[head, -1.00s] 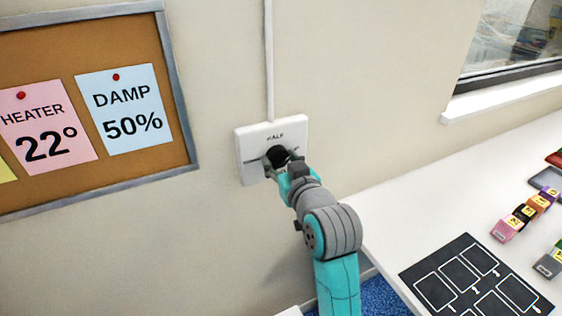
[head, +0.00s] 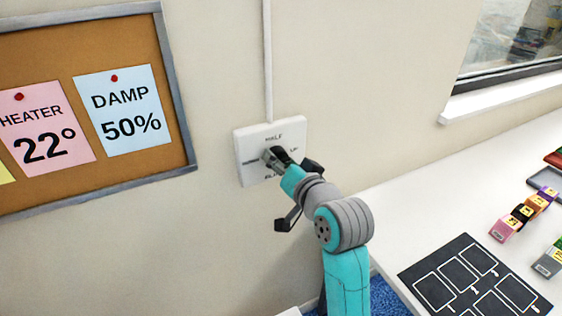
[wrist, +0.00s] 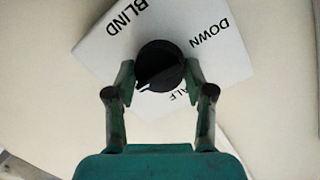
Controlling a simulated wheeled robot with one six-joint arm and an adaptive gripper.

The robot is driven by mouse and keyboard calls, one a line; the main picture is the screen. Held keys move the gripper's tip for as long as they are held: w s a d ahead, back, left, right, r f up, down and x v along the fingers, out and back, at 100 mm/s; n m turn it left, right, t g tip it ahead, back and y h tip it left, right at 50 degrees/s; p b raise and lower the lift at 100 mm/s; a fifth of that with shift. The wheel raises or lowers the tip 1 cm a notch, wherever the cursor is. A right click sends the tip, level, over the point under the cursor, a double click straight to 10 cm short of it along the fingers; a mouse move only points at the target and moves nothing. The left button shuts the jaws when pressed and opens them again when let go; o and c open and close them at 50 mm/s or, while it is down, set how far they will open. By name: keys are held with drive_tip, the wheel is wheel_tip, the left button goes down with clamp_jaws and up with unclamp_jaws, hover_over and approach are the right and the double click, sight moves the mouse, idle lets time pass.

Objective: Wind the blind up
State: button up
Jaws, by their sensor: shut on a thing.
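The blind switch is a white wall plate (head: 246,142) with a round black knob (wrist: 160,62). In the head view HALF reads at the top of the plate, DOWN at the left and UP at the right; the BLIND lettering below is partly covered. My gripper (head: 280,157) is at the plate and hides most of the knob there. In the wrist view my gripper (wrist: 160,78) has a finger on each side of the knob and is shut on it. The knob's white mark points lower left, between HALF and the hidden UP side. The blind itself is not in view.
A cork board (head: 40,70) with notes hangs left of the plate. A thin white conduit (head: 268,60) runs up from it. A white table (head: 400,215) at the right bears a black mat (head: 470,285) and small cartons (head: 523,214). A window (head: 510,45) is above it.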

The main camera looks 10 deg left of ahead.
idle(0.4)
drive_tip(key=o, duration=1.2)
drive_tip(key=shift+c, duration=0.2)
drive_tip(key=v, duration=1.2)
